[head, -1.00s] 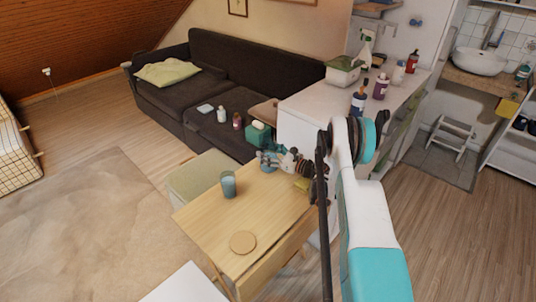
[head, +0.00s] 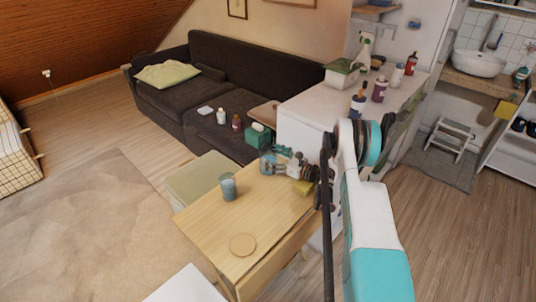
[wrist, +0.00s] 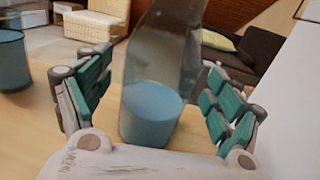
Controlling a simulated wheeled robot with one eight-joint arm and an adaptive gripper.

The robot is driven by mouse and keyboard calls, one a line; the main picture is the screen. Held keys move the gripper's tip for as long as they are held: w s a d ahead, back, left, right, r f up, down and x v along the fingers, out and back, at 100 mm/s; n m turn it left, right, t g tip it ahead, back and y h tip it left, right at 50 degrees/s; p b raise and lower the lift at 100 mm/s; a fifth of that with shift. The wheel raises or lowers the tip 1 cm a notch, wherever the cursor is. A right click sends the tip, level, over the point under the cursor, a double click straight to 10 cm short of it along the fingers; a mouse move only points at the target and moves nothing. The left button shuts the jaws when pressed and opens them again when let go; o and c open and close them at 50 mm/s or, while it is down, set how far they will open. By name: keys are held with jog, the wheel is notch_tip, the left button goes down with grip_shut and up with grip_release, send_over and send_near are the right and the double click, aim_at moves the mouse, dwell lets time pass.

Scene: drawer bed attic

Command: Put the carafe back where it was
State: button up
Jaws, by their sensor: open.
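The carafe (wrist: 155,100) is clear with blue liquid in its lower part. It stands upright on the wooden table (head: 205,222), near its far end, and its top is cut off in the wrist view. In the head view the carafe (head: 267,164) is small and partly hidden by my gripper (head: 281,160). My gripper is open, with one teal-padded finger on each side of the carafe. A gap shows on the left; contact on the right is unclear. A round wooden coaster (head: 242,244) lies bare near the table's front end.
A glass with blue liquid (head: 228,188) stands at the table's left edge; it also shows in the wrist view (wrist: 12,62). A yellow sponge-like block (head: 303,187) lies beside my wrist. A white counter with bottles (head: 305,105) is behind. The table between glass and coaster is clear.

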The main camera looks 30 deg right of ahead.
jog(key=p+v, duration=0.2)
jog(key=v, duration=0.7)
jog(key=shift+s+r+p, duration=0.1)
jog(key=shift+s+p, duration=0.1)
jog(key=shift+p, duration=0.1)
